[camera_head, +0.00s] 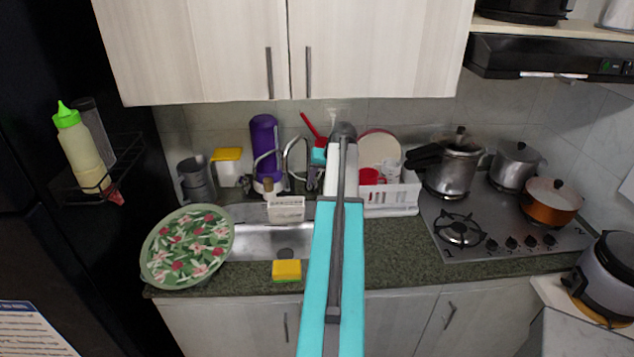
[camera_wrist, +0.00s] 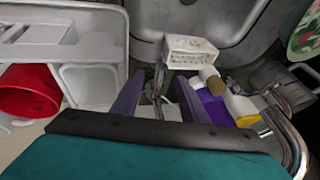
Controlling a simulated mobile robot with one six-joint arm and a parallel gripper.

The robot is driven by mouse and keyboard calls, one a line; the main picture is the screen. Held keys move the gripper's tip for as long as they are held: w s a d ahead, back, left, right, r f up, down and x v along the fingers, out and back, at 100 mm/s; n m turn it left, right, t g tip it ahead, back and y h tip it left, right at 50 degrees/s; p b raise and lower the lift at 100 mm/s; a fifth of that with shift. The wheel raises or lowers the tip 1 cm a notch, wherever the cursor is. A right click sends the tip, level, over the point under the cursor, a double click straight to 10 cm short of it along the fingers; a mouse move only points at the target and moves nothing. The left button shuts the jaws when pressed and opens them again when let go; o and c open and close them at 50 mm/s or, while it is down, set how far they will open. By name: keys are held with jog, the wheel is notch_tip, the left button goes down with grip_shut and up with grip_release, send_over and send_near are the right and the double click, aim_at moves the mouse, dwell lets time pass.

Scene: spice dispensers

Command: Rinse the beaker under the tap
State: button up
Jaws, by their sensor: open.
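A grey jug-like vessel (camera_head: 197,180), the likeliest beaker, stands on the counter left of the tap; a dark grey vessel at the right of the wrist view (camera_wrist: 280,84) looks like it. The chrome tap (camera_head: 297,148) arches behind the sink (camera_head: 257,240); a chrome curve also shows in the wrist view (camera_wrist: 297,145). My gripper (camera_wrist: 160,80) is open, with nothing between its fingers. It is over the back of the counter, between the sink and the dish rack, apart from the grey vessel. In the head view my arm hides the gripper. I see no running water.
A white dish rack (camera_head: 395,198) with a red cup (camera_head: 370,176) stands to the right. A floral plate (camera_head: 187,246) lies left of the sink. A yellow sponge (camera_head: 286,270) lies at the front edge. A purple bottle (camera_head: 264,145) and a small white caddy (camera_head: 287,209) crowd the tap.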

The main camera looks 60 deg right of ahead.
aim_at(315, 183)
jog(key=shift+p+x, duration=0.35)
jog(key=shift+x, duration=0.85)
grip_shut()
